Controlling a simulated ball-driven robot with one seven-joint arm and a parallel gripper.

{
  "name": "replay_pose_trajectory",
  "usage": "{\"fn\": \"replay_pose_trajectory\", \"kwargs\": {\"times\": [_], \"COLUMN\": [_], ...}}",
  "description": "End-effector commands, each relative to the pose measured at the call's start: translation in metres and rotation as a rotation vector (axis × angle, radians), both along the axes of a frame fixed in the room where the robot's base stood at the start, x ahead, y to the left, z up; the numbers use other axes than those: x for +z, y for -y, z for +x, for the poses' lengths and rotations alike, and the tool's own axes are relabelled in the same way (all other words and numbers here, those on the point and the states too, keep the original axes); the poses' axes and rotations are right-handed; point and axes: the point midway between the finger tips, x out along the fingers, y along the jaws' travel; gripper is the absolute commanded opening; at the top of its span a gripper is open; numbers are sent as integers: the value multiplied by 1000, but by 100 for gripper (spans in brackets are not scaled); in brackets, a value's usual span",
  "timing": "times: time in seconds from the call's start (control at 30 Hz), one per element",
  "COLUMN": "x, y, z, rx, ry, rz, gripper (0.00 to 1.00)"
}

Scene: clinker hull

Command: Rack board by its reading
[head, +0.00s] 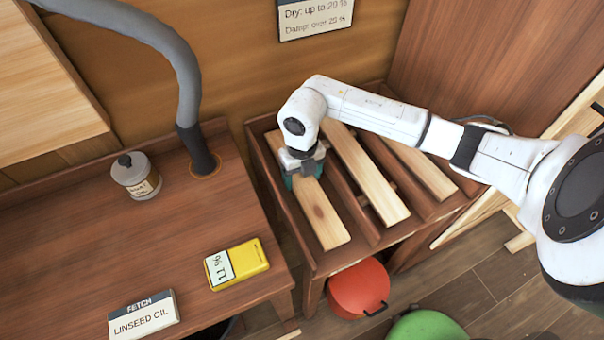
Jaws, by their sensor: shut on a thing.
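My gripper (303,168) points down over the slatted wooden rack (366,216) and is shut on a pale board (318,208). Two more pale boards, one in the middle (365,172) and one at right (420,168), lie in the other slots. A yellow meter (250,257) lies on the bench, and its tilted display appears to read 11 %. A wall sign (315,14) reads "Dry: up to 20 %" and "Damp: over 20 %". My gripper hides part of the held board.
The brown bench (85,235) at left holds a lidded tin (136,177) and a "FETCH LINSEED OIL" card (143,318). A grey hose (188,95) rises from the bench. A red container (358,288) and a green one (426,326) stand on the floor. Pale planks lean at right.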

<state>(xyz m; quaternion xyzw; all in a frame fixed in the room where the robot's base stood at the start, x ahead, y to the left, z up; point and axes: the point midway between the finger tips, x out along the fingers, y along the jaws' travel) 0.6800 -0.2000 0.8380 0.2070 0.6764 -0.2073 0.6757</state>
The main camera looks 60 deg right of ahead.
Motion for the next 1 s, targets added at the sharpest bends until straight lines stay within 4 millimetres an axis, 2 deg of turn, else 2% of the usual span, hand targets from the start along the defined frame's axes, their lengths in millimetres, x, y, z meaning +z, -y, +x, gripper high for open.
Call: {"fn": "replay_pose_trajectory", "kwargs": {"times": [0.37,0.4,0.67,1.0], "x": [-6,-5,-5,0], "y": [0,0,0,0], "z": [0,0,0,0], "rx": [0,0,0,1], "ry": [0,1,0,1], "rz": [0,1,0,-1], "gripper": [34,74,99,100]}}
